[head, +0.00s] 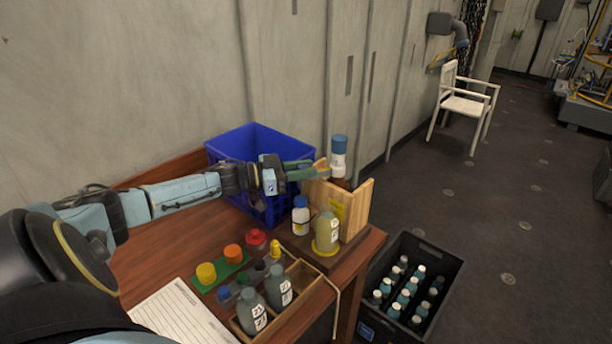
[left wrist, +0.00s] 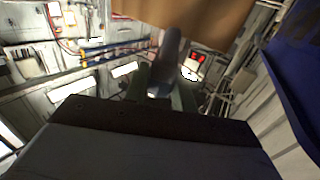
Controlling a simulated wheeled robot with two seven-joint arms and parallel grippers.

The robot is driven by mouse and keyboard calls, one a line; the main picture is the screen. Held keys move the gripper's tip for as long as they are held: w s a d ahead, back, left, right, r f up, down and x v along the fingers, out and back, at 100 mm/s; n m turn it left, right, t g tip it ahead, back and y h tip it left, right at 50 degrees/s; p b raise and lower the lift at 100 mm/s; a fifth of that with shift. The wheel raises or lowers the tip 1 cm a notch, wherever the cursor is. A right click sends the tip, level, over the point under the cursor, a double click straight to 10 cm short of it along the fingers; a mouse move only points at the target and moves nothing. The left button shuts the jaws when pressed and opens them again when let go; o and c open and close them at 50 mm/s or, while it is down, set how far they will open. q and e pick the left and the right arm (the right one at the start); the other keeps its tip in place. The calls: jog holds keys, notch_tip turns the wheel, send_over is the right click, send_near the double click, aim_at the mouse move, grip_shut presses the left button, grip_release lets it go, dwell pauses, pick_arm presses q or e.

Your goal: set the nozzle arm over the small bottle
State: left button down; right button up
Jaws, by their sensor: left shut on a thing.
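The wooden filling stand (head: 352,208) is at the table's right end, with a blue-and-white bottle (head: 339,158) on top. My left gripper (head: 312,172) is shut on the nozzle arm (head: 323,172) at the stand's top. In the left wrist view the nozzle arm (left wrist: 169,60) shows as a grey bar between the green fingers. A small white bottle with a blue cap (head: 300,215) stands below the gripper. A larger yellowish bottle (head: 326,232) stands to its right, by a yellow ring. The nozzle's outlet is hidden, so I cannot tell which bottle it is over.
A blue crate (head: 262,143) stands behind my left gripper. In front are a wooden tray (head: 306,287) with grey bottles, coloured lids on a green strip (head: 232,268), and a paper sheet (head: 182,315). A black crate (head: 445,262) of bottles is right of the table.

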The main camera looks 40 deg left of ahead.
dwell(0.3)
pick_arm(q)
jog(key=c, duration=1.2)
grip_release()
jog(key=shift+o, duration=0.2)
jog(key=shift+s+a+f, duration=0.1)
jog(key=shift+s+a, duration=0.2)
jog(key=shift+s, duration=0.15)
jog(key=p+v, duration=0.1)
jog(key=v, duration=1.1)
jog(key=shift+s, duration=0.1)
